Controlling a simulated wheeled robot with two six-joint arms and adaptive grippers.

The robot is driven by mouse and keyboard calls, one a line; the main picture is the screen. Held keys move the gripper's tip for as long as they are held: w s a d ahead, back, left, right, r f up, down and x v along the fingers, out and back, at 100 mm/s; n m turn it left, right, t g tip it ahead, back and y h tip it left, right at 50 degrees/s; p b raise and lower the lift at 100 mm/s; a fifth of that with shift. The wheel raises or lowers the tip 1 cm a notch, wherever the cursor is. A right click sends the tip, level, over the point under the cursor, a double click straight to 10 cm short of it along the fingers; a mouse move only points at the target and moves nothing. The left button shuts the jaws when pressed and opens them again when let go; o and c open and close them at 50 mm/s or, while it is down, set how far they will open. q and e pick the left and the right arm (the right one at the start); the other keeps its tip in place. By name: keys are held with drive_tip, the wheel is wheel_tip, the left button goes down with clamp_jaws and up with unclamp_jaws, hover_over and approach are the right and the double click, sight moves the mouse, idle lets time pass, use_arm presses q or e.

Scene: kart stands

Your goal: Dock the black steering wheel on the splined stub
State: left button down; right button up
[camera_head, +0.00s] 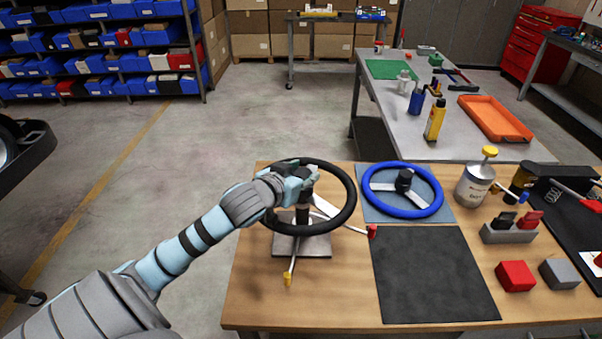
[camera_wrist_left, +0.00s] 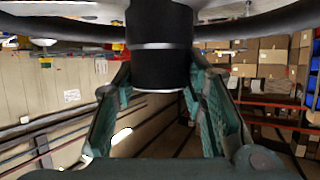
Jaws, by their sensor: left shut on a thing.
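The black steering wheel (camera_head: 351,199) is over the stand at the left of the wooden table, its rim roughly level. My left gripper (camera_head: 303,178) is shut on its hub from above. In the left wrist view, the black hub (camera_wrist_left: 160,55) with a silver ring sits between the fingers of my left gripper (camera_wrist_left: 158,80), and the dark rim (camera_wrist_left: 60,29) crosses the top. The stand's square grey base plate (camera_head: 315,246) lies below the wheel. The gripper and hub hide the splined stub's top, so I cannot tell whether the wheel is seated. My right gripper is out of view.
Stalks with a yellow end (camera_head: 287,280) and a red end (camera_head: 372,232) stick out below the wheel. A blue steering wheel (camera_head: 434,205) lies right, behind a bare dark mat (camera_head: 433,275). A white can (camera_head: 473,188) and red block (camera_head: 515,276) stand farther right.

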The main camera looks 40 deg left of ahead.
use_arm(q)
drive_tip(key=shift+f+b, duration=0.3)
drive_tip(key=shift+f, duration=0.2)
drive_tip(key=c, duration=1.3)
unclamp_jaws()
drive_tip(key=p+v, duration=0.8)
drive_tip(key=v, duration=0.3)
drive_tip(key=shift+s, duration=0.1)
